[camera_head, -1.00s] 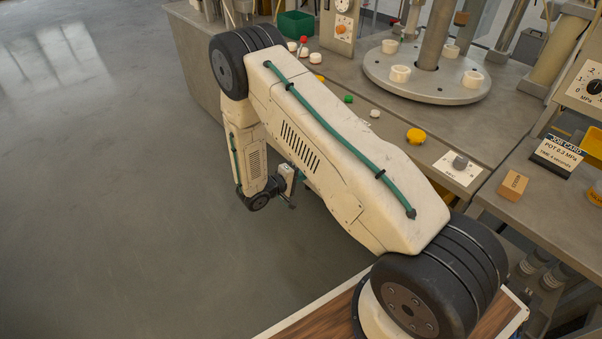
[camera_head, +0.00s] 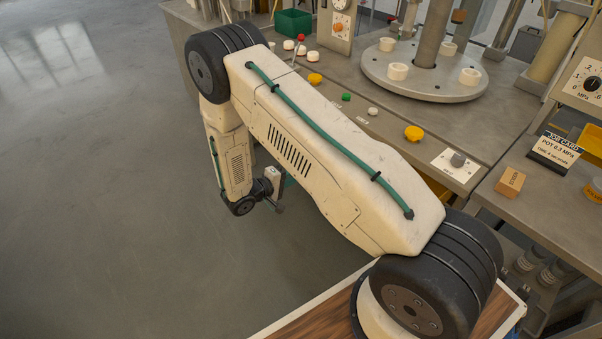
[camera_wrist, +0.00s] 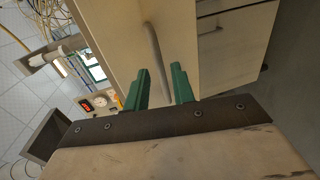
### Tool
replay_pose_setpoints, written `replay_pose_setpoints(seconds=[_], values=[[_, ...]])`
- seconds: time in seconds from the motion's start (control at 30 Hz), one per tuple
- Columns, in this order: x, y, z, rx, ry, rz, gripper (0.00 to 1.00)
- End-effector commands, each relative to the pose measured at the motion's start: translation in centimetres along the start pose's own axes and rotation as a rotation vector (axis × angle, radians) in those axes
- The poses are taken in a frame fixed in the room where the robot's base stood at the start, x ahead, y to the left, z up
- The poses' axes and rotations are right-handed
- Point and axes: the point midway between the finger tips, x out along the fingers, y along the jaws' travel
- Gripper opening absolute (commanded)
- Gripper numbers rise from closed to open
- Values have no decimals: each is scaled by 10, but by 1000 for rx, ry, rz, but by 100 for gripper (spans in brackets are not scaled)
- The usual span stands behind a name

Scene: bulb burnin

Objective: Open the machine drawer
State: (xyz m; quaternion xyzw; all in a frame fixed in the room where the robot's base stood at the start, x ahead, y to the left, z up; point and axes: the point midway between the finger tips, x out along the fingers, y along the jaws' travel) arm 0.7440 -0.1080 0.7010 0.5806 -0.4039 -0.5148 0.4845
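In the wrist view my gripper (camera_wrist: 160,72) is open, its two green fingers apart and pointing at a beige cabinet front (camera_wrist: 176,28). A grey bar handle (camera_wrist: 151,45) stands out from this front. In the picture the handle lies between the two fingers, and neither finger is closed on it. I cannot tell how deep it sits between them. The front looks shut against its cabinet, though its edges are partly out of view. In the head view my own arm covers the drawer and most of the gripper.
A control panel (camera_wrist: 98,103) shows at the left in the wrist view. Open floor (camera_head: 90,200) lies left of my arm.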

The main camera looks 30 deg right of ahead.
Motion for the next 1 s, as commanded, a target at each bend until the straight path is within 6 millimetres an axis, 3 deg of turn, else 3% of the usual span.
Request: replay_pose_setpoints(seconds=[0.1,0.3,0.8,1.0], values=[[-20,0,0,1,2,0,25],[-35,0,0,1,0,1,25],[-35,0,0,-5,-1,0,25],[-35,-3,10,-150,-38,-16,25]])
